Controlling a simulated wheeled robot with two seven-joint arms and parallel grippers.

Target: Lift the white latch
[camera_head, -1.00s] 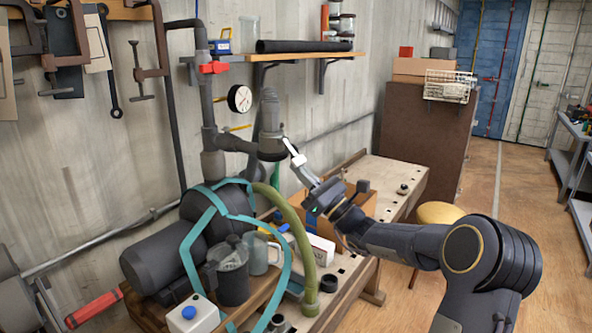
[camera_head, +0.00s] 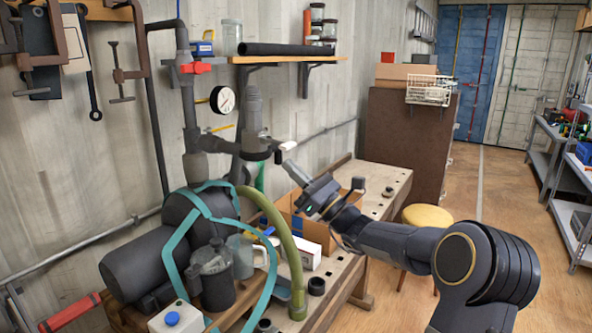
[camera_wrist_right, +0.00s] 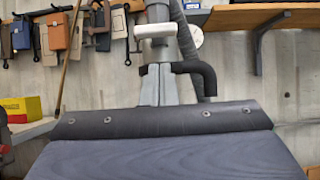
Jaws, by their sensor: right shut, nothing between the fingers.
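The white latch (camera_head: 287,146) sticks out to the right from the grey upright pipe fitting (camera_head: 254,125), roughly level. In the right wrist view the latch (camera_wrist_right: 155,30) is a white block across the grey pipe, just above the fingertips. My right gripper (camera_head: 290,164) is just below the latch, its fingers pointing up and left. In the wrist view its fingers (camera_wrist_right: 153,84) are together with nothing between them. I cannot tell whether the fingertips touch the latch. My left gripper is not in view.
A black bent piece (camera_wrist_right: 200,75) is right of the fingers in the wrist view. The pump's dark motor (camera_head: 143,262), a green hose (camera_head: 285,245) and an open cardboard box (camera_head: 318,232) crowd the bench below. A shelf (camera_head: 290,58) is on the wall above.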

